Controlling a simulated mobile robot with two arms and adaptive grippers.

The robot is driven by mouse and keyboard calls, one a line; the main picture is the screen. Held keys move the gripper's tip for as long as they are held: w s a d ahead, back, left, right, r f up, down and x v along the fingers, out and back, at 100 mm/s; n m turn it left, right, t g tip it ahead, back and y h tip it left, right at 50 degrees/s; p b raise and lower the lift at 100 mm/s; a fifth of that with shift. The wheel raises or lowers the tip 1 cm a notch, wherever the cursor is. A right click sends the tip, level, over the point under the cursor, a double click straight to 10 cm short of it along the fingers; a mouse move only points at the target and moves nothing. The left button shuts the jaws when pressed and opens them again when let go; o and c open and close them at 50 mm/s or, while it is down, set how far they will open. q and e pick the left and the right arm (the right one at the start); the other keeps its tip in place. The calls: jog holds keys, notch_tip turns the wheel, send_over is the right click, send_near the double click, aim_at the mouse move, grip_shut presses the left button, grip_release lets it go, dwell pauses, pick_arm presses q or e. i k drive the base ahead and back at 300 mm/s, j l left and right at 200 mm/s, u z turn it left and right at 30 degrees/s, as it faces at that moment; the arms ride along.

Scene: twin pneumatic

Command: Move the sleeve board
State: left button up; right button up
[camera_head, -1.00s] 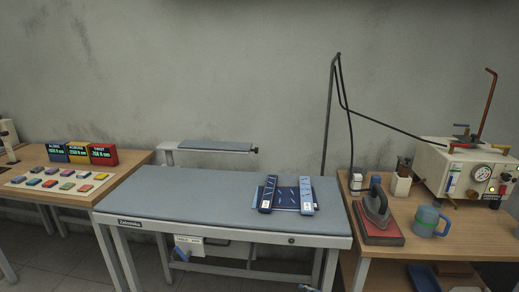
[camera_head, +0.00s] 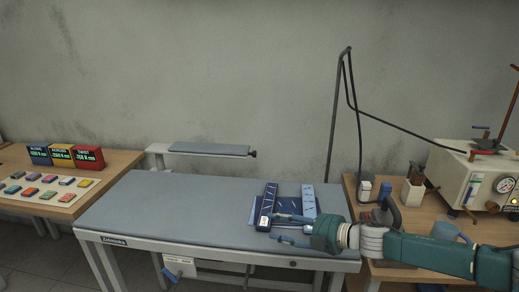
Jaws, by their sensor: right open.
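The sleeve board (camera_head: 208,149) is a narrow grey padded board on a pale arm behind the back edge of the ironing table. It lies level, with a dark knob at its right end. My right gripper (camera_head: 271,227) reaches in from the right over the front right of the table. Its blue fingers are apart and empty, pointing left, well in front of the sleeve board and to its right. My left gripper is not in view.
The ironing table (camera_head: 170,205) has a clear grey top at left. Blue patterned strips (camera_head: 268,203) lie on its right part, partly behind my gripper. The right bench holds an iron (camera_head: 391,210), a mug (camera_head: 447,232) and a boiler (camera_head: 462,175). A cable stand (camera_head: 336,110) rises behind.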

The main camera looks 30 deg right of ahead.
aim_at(210, 150)
jog(key=i+l, duration=1.2)
jog(key=i, duration=0.1)
